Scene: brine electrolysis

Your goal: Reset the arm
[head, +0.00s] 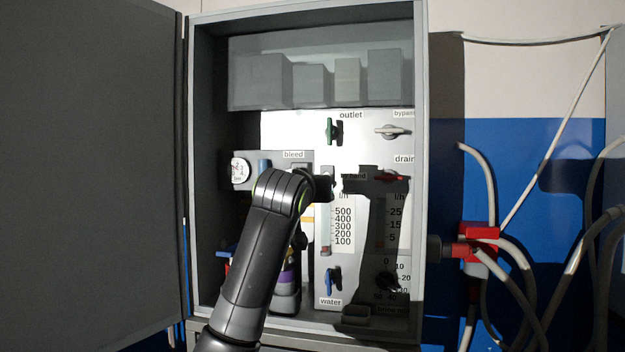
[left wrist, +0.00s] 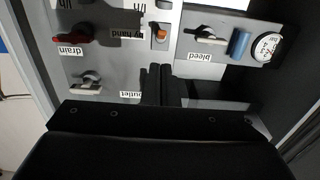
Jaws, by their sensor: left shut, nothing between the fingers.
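My left arm rises from the bottom of the head view, and its gripper (head: 325,186) is in front of the panel inside the open cabinet, near the "by hand" label. In the left wrist view the picture is upside down; the two dark fingers (left wrist: 158,75) are together with nothing between them. They point at the panel between the "bleed" and "outlet" labels. I cannot tell whether they touch it. The arm hides part of the panel's lower left. My right gripper is not in view.
The cabinet door (head: 90,170) stands open at left. The panel has a green outlet valve (head: 333,131), a white bypass handle (head: 392,131), a red drain handle (left wrist: 72,39), a blue water valve (head: 333,282) and a gauge (head: 240,171). Hoses (head: 520,260) hang at right.

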